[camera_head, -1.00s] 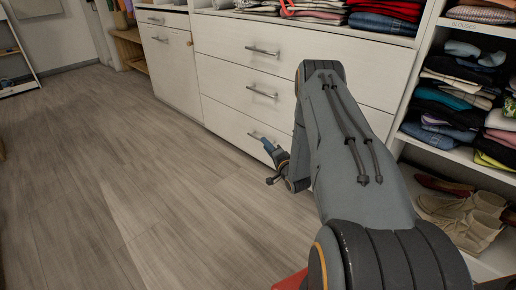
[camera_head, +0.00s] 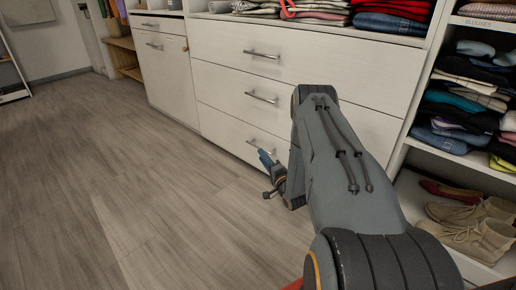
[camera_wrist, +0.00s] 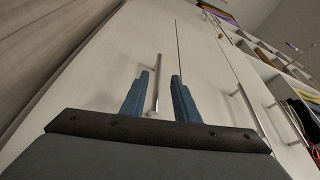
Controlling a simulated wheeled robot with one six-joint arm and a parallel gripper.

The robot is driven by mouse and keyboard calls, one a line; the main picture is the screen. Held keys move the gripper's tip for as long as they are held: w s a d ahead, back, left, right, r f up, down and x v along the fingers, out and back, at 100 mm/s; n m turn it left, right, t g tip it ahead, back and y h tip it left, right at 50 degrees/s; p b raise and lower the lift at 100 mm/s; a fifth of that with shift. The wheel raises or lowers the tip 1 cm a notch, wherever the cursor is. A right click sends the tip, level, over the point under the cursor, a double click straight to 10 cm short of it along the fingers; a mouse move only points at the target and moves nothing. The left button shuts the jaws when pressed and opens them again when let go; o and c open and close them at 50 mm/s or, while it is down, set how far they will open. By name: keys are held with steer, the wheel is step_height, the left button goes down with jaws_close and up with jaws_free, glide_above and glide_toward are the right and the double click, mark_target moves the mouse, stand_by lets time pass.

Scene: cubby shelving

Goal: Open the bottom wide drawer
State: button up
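The bottom wide drawer (camera_head: 225,124) is the lowest of three wide white drawer fronts and looks shut. Its metal bar handle (camera_head: 254,143) is partly hidden by my gripper (camera_head: 264,160) in the head view. In the wrist view, my gripper (camera_wrist: 158,98) is open, with its two blue fingers apart. The handle bar (camera_wrist: 157,80) shows between the fingers, closer to the left one. I cannot tell whether either finger touches it.
The middle drawer handle (camera_head: 262,97) and top drawer handle (camera_head: 262,54) are above. A cabinet door (camera_head: 168,75) stands left. Shoes (camera_head: 478,237) and folded clothes (camera_head: 455,100) fill the right shelves. The wooden floor (camera_head: 120,190) in front is clear.

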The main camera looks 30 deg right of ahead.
steer(key=w+b, duration=0.1)
steer(key=w+d+b, duration=0.1)
steer(key=w, duration=0.1)
steer(key=w+b, duration=0.1)
steer(key=w, duration=0.1)
steer(key=shift+w+d+r, duration=0.15)
steer(key=shift+w+d, duration=0.1)
steer(key=shift+d, duration=0.15)
steer(key=shift+w+r+b, duration=0.15)
steer(key=shift+w+b, duration=0.2)
steer(key=shift+w, duration=0.3)
steer(key=shift+c, duration=0.4)
